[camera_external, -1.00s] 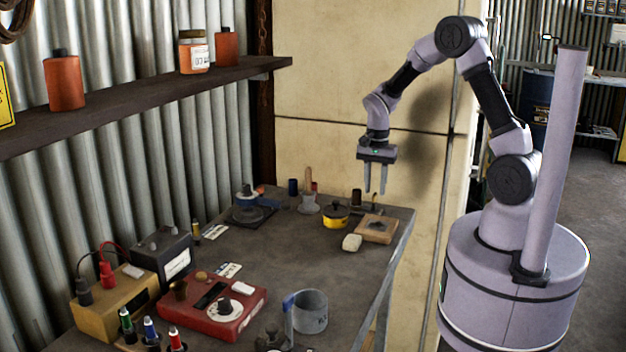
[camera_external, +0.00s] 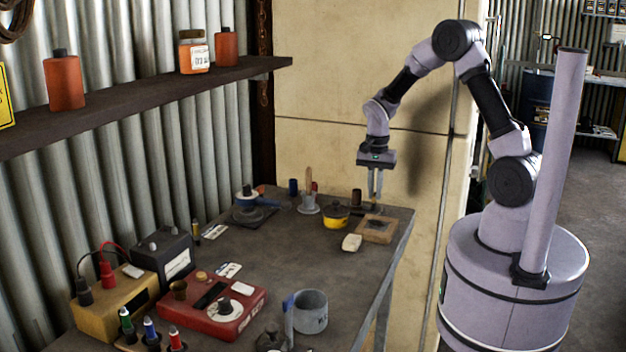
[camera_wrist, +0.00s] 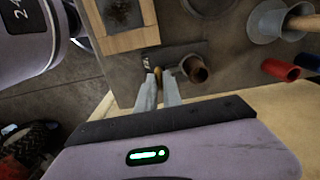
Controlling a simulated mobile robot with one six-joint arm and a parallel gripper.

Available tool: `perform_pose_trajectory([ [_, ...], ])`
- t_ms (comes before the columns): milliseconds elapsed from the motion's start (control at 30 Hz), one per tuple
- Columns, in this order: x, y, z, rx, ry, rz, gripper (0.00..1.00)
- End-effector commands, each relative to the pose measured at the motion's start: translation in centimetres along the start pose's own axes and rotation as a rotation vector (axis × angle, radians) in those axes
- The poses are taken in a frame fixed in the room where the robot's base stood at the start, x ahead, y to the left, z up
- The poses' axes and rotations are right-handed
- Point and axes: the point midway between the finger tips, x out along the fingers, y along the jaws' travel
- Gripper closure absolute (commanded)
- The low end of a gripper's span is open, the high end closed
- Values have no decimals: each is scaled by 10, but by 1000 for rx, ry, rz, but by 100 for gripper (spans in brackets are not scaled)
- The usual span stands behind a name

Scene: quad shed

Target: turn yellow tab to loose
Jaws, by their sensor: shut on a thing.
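My gripper (camera_external: 375,196) points straight down at the back right corner of the bench, just behind a wooden-framed tray. Its fingers are close together at bench level. In the wrist view my gripper (camera_wrist: 158,78) is shut on the yellow tab (camera_wrist: 158,72), a small yellowish piece of which only a sliver shows between the fingertips. The tab is over a dark plate (camera_wrist: 185,52) with small white lettering that I cannot read. Which way the tab is turned is hidden by the fingers.
A brown cup (camera_wrist: 196,70) stands close right of the fingertips in the wrist view. The wooden tray (camera_external: 366,236), a yellow-sided pot (camera_external: 334,221) and a pale block (camera_external: 351,243) are close by. The bench's right edge is near. Open bench lies toward the front.

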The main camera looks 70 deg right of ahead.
Motion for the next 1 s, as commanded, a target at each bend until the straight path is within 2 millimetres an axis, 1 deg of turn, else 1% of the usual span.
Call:
perform_pose_trajectory([
  [267, -1, 0, 0, -164, -1, 1, 100],
  [1000, -2, 0, 0, -865, 0, 0, 100],
])
